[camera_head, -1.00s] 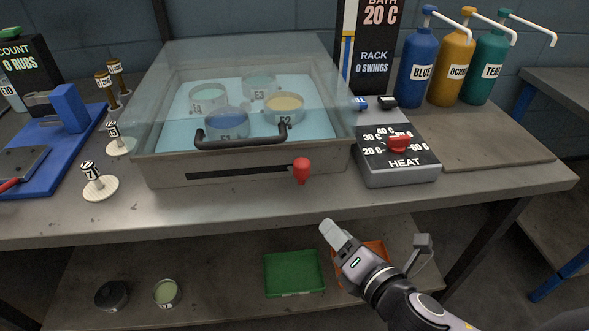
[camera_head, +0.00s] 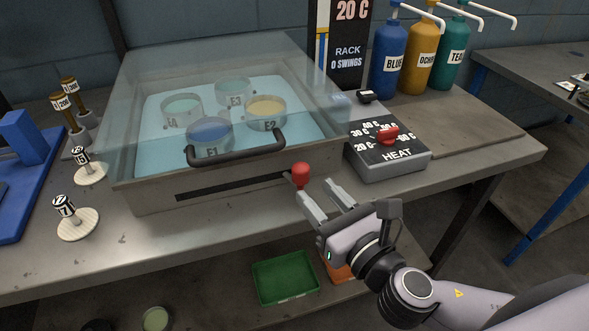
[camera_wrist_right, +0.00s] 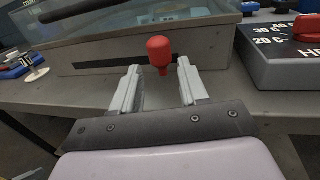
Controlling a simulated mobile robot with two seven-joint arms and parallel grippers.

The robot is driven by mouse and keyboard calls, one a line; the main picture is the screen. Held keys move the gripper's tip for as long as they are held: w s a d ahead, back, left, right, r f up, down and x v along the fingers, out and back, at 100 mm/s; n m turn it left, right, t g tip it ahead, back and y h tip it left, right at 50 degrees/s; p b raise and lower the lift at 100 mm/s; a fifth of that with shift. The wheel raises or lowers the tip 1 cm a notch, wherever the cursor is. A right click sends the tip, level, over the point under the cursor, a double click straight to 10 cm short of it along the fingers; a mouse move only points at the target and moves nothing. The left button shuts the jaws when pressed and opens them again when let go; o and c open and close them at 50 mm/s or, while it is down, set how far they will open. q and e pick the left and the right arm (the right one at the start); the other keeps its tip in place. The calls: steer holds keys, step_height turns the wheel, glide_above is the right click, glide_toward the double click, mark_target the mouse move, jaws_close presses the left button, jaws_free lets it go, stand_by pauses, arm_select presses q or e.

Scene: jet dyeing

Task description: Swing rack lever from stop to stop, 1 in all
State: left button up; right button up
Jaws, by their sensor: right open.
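The rack lever is a red knob (camera_head: 300,174) at the right end of a dark horizontal slot (camera_head: 232,187) in the bath's front wall. My right gripper (camera_head: 320,194) is open just in front of and below the knob in the head view. In the right wrist view the red knob (camera_wrist_right: 160,54) stands beyond and between the two fingertips (camera_wrist_right: 157,80), with no visible contact. The rack display (camera_head: 347,57) reads 0 swings. The bath (camera_head: 150,200) has a clear lid with a dark handle (camera_head: 237,152) and several labelled cups inside. My left gripper is not in view.
A grey heat control box (camera_head: 390,152) with a red dial stands right of the lever. Dye bottles (camera_head: 390,65) stand behind it. Several sample stands (camera_head: 77,224) are at the left. A green tray (camera_head: 285,278) sits on the lower shelf.

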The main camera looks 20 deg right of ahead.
mark_target(305, 181)
steer(key=shift+p+x, duration=0.35)
steer(key=shift+x, duration=2.95)
jaws_close()
